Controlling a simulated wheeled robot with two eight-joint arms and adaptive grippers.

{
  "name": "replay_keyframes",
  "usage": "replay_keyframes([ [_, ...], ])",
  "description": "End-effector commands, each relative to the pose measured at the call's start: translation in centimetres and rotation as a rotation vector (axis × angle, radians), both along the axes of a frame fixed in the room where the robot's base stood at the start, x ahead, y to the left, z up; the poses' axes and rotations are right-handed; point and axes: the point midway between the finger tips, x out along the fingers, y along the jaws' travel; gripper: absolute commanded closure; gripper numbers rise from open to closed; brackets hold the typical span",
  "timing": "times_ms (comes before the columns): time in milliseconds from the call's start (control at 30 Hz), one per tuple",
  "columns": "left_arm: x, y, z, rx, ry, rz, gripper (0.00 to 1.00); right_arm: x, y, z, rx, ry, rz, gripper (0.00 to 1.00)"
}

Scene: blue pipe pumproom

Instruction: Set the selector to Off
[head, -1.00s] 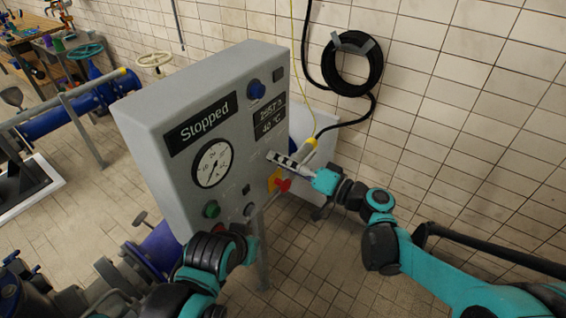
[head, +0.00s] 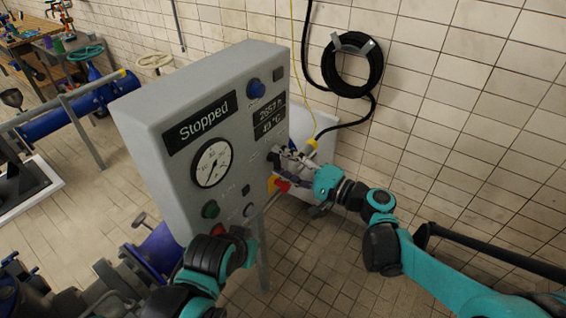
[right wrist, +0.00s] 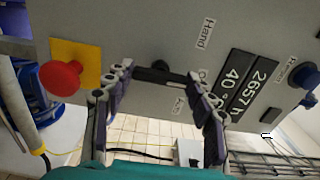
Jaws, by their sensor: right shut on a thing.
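The selector (right wrist: 160,73) is a black knob on the grey control panel (head: 228,110). It shows between the fingers in the right wrist view.
A red emergency button (right wrist: 61,77) on a yellow plate sits beside the selector, close to the right fingers. The panel also has a gauge (head: 211,163), a green button (head: 210,209), a blue knob (head: 256,88) and a "Stopped" display (head: 201,122). A hose coil (head: 352,66) hangs on the wall.

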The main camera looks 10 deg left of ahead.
Motion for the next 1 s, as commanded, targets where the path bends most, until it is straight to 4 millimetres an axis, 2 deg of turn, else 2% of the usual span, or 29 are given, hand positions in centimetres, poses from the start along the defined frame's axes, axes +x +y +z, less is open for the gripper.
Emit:
replay_keyframes([
  [400,0.0,0.0,0.0,0.000,0.000,0.000,1.00,0.0,0.0,-0.1,0.001,0.007,0.000,0.74],
  [433,0.0,0.0,0.0,0.000,0.000,0.000,1.00,0.0,0.0,-0.1,0.001,0.007,0.000,0.40],
  [500,0.0,0.0,0.0,0.000,0.000,0.000,1.00,0.0,0.0,-0.1,0.001,0.007,0.000,0.24],
  [833,0.0,0.0,0.0,0.000,0.000,0.000,1.00,0.0,-0.2,0.0,0.001,0.007,-0.001,0.24],
  [1000,0.0,0.0,0.0,0.000,0.000,0.000,1.00,-0.6,-2.0,0.0,0.001,0.007,-0.004,0.24],
])
